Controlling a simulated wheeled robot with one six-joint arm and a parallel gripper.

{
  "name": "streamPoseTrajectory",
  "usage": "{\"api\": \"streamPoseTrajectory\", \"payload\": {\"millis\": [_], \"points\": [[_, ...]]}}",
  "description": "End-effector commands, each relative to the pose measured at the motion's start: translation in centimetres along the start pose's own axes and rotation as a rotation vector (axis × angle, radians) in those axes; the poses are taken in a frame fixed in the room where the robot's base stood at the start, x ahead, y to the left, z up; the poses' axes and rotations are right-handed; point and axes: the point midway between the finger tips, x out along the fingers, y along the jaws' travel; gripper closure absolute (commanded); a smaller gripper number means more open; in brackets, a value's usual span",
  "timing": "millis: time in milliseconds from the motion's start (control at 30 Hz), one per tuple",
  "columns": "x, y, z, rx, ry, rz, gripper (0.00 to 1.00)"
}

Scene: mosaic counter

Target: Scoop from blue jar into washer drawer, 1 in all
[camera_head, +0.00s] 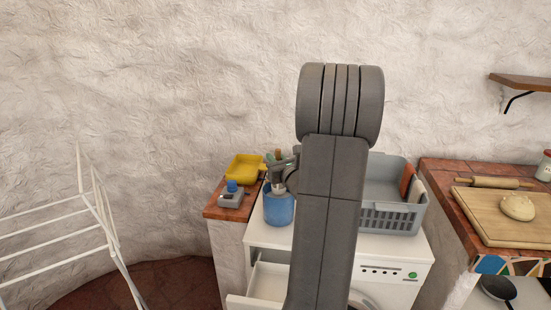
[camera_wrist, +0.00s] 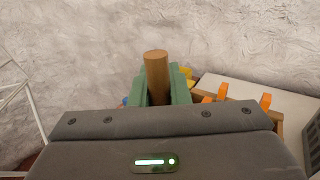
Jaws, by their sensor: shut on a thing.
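The blue jar (camera_head: 278,209) stands on the left of the washer's white top (camera_head: 330,247). My gripper (camera_head: 279,168) is directly above it, and my arm covers part of that area. In the wrist view, its green fingers (camera_wrist: 162,90) are shut on an upright wooden handle (camera_wrist: 157,70), seemingly the scoop's. The scoop's lower end is hidden, and I cannot tell whether it is inside the jar or holds anything. The white washer drawer (camera_head: 265,283) is pulled out at the washer's front left, below the jar. My arm hides its right side.
A grey laundry basket (camera_head: 395,217) stands on the washer right of my arm. A white drying rack (camera_head: 95,205) stands further left.

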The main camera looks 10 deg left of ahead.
Motion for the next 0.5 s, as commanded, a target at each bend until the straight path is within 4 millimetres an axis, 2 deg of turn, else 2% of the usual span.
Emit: {"api": "streamPoseTrajectory", "payload": {"millis": [33, 500], "points": [[0.0, 0.0, -1.0, 0.0, -0.001, 0.0, 1.0], [0.0, 0.0, -5.4, -0.001, -0.001, 0.0, 1.0]]}}
